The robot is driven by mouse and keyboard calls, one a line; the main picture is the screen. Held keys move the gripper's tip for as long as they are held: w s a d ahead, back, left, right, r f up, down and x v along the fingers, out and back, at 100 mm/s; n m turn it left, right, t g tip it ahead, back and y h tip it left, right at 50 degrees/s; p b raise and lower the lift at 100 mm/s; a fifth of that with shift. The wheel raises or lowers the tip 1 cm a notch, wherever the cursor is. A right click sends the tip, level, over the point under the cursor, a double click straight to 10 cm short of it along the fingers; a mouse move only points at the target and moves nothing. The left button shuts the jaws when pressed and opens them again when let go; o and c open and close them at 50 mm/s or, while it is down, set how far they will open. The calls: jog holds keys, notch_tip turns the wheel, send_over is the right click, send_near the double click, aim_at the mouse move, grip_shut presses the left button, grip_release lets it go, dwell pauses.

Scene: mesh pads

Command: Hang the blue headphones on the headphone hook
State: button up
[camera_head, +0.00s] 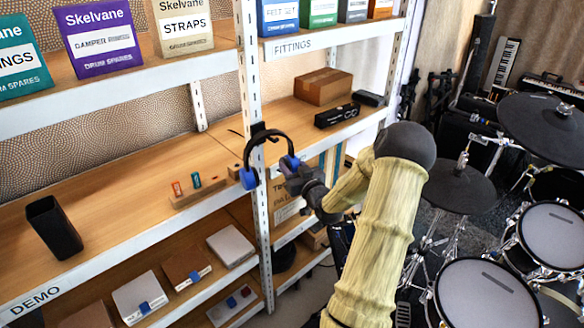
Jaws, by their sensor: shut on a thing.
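The blue headphones (249,178) have a black headband and blue ear cups, and they are upright in front of the white shelf post. My gripper (292,170) comes in from the right and is shut on the headphones at the right ear cup; its fingertips are partly hidden. The dark headphone hook (258,129) is on the post at the top of the headband. The headband overlaps it in this view, and I cannot tell whether the band rests on it or is just in front.
The white shelf post (247,75) stands right behind the headphones. A wooden block with small coloured items (196,188) and a black bin (53,227) stand on the left shelf. A cardboard box (323,86) and a black case (337,115) are on the right shelf. Drums (487,293) stand at right.

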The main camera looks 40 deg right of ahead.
dwell(0.3)
jog(key=o, duration=1.2)
jog(key=shift+s, duration=0.1)
jog(key=s+a+b, duration=0.1)
jog(key=s, duration=0.4)
jog(key=s+a+b, duration=0.1)
jog(key=s, duration=0.5)
jog(key=s+a, duration=0.1)
jog(key=s, duration=0.5)
jog(key=shift+a+b, duration=0.2)
jog(key=shift+b, duration=0.2)
jog(key=shift+w, duration=0.1)
